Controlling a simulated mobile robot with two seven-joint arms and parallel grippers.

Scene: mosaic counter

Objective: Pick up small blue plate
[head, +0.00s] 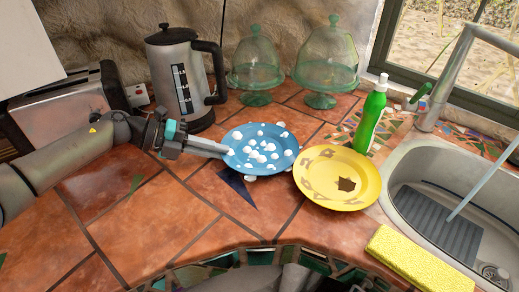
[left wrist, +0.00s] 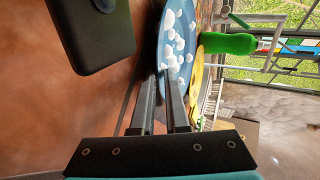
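The small blue plate (head: 262,149), dotted with white blobs, lies on the tiled counter in the middle of the head view. In the left wrist view the plate (left wrist: 178,42) stands edge-on ahead of the fingers. My left gripper (head: 230,151) reaches in from the left, with its fingertips at the plate's left rim. In the left wrist view the gripper (left wrist: 161,82) shows a narrow gap between its fingers, with the rim near or between the tips. Whether the fingers touch the plate is unclear. My right gripper is not in view.
A yellow plate (head: 337,177) sits close to the blue plate's right. Behind are a kettle (head: 182,77), two glass domes (head: 327,62) and a green bottle (head: 370,118). A sink (head: 449,206) and yellow sponge (head: 418,262) are at right. The front-left counter (head: 140,225) is clear.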

